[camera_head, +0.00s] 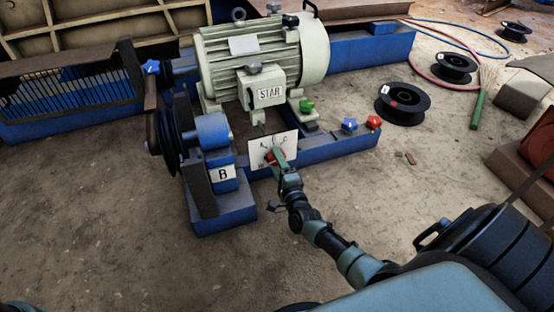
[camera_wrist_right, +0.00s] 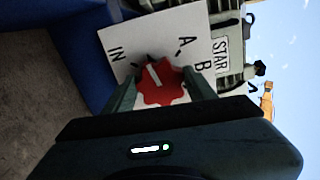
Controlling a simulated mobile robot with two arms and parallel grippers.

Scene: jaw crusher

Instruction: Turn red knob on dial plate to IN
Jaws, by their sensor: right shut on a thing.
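The white dial plate (camera_head: 262,145) stands on the blue frame in front of the motor. In the right wrist view the plate (camera_wrist_right: 139,37) carries the letters IN, A and B. The red knob (camera_wrist_right: 163,88) sits on it between my fingers, with its white mark pointing up and slightly left, between IN and A. In the head view only a little of the red knob (camera_head: 269,156) shows. My right gripper (camera_head: 277,155) is shut on the knob, one finger on each side; it fills the lower wrist view (camera_wrist_right: 161,92). My left gripper is not in view.
The grey-green motor (camera_head: 222,65) with a STAR label stands behind the plate. A blue block marked B (camera_head: 223,175) and a dark pulley (camera_head: 169,137) are left of it. Open dirt floor is in front.

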